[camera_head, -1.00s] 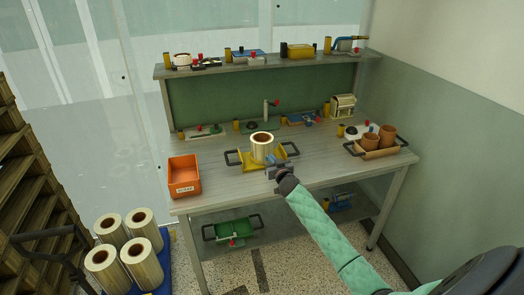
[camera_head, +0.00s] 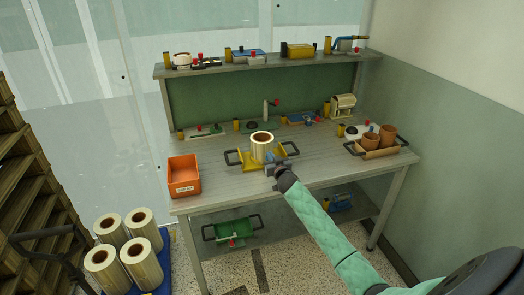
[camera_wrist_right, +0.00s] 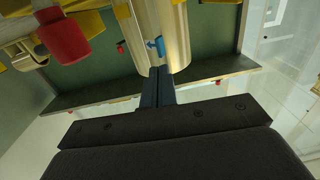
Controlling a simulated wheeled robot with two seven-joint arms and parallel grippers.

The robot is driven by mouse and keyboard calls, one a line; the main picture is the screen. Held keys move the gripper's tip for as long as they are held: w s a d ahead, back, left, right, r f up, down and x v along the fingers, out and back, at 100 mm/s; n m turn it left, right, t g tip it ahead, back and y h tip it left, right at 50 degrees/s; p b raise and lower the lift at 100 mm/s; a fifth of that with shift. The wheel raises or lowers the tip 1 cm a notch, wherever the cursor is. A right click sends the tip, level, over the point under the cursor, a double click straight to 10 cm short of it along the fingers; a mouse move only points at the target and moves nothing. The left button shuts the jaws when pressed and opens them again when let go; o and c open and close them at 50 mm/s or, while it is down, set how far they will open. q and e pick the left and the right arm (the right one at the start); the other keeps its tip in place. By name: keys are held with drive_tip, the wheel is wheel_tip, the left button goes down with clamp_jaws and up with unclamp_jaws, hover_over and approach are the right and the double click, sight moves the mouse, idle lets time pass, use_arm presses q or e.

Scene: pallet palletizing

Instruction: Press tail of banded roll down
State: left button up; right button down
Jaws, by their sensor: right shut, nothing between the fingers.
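A cream roll (camera_head: 261,150) with a brown core stands upright in a yellow cradle (camera_head: 246,162) with dark side handles on the workbench. In the right wrist view the roll (camera_wrist_right: 173,35) is at the top centre, with a blue arrow-like mark (camera_wrist_right: 156,45) on it. A vertical edge runs down it beside the mark. My right gripper (camera_head: 273,168) is at the front of the roll, its fingers (camera_wrist_right: 157,78) shut and empty. The fingertips overlap the roll in the right wrist view; I cannot tell whether they touch it. My left gripper is out of view.
An orange bin (camera_head: 184,176) stands at the bench's left. Small fixtures line the back of the bench and the shelf (camera_head: 215,70).

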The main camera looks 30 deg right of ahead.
drive_tip(key=shift+w+d+b, duration=0.15)
drive_tip(key=shift+w+b, duration=0.1)
drive_tip(key=shift+w, duration=0.55)
drive_tip(key=shift+w+d+b, duration=0.15)
drive_tip(key=shift+w+b, duration=0.1)
drive_tip(key=shift+w, duration=0.5)
idle(0.5)
drive_tip(key=s+a+p, duration=0.1)
drive_tip(key=s+p, duration=0.1)
drive_tip(key=s, duration=0.5)
drive_tip(key=shift+a+p, duration=0.15)
drive_tip(key=shift+p, duration=0.25)
idle(0.4)
idle(0.4)
